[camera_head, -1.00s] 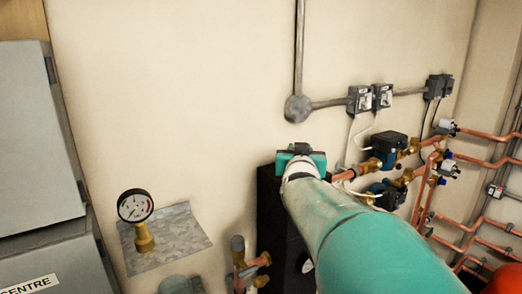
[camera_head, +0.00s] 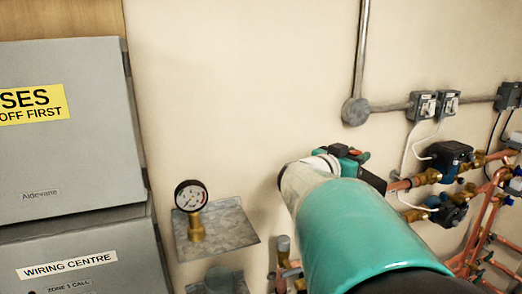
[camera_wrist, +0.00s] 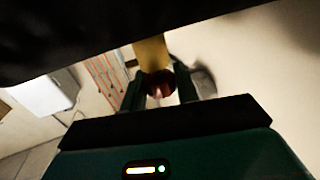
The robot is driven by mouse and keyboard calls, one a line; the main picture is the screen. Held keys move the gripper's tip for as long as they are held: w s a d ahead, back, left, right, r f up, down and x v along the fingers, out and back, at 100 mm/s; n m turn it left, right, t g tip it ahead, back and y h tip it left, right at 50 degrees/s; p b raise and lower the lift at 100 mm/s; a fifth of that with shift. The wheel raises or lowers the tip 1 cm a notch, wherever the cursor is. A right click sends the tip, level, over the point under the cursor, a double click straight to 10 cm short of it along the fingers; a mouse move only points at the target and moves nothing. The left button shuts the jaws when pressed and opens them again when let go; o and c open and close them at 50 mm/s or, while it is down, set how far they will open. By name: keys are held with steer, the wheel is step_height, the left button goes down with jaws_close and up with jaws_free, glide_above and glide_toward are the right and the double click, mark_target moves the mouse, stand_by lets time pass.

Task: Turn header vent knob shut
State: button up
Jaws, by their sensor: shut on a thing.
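My gripper (camera_wrist: 160,92) shows its two dark green fingers in the wrist view, closed on a small round, dark reddish-brown knob (camera_wrist: 157,84). A yellow brass-coloured piece (camera_wrist: 150,52) sits directly beyond the knob. My arm hides most of the casing, and the knob cannot be seen there. The knob's turned position cannot be told.
A pressure gauge (camera_head: 191,196) stands on a grey metal plate (camera_head: 225,228) left of my arm. Grey cabinets (camera_head: 60,150) fill the left. Pumps (camera_head: 448,155) and copper pipes (camera_head: 490,205) lie to the right. The wall above my gripper is clear apart from conduit (camera_head: 362,50).

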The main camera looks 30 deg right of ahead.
mark_target(354, 152)
steer(key=m+g, duration=0.1)
steer(key=g, duration=0.1)
steer(key=m+g, duration=0.2)
steer(key=g, duration=0.1)
steer(key=shift+w, duration=0.2)
steer(key=shift+s+r+m+g+y, duration=0.1)
steer(key=shift+m+g+y, duration=0.7)
steer(key=shift+m+g, duration=0.9)
steer(key=shift+r+g, duration=0.1)
steer(key=shift+g, duration=0.4)
steer(key=o, duration=1)
steer(key=shift+c, duration=0.2)
steer(key=shift+r, duration=0.35)
steer(key=r, duration=0.3)
steer(key=shift+s+a, duration=0.15)
steer(key=shift+a, duration=0.05)
steer(key=s+a+r, duration=0.9)
steer(key=a, duration=0.1)
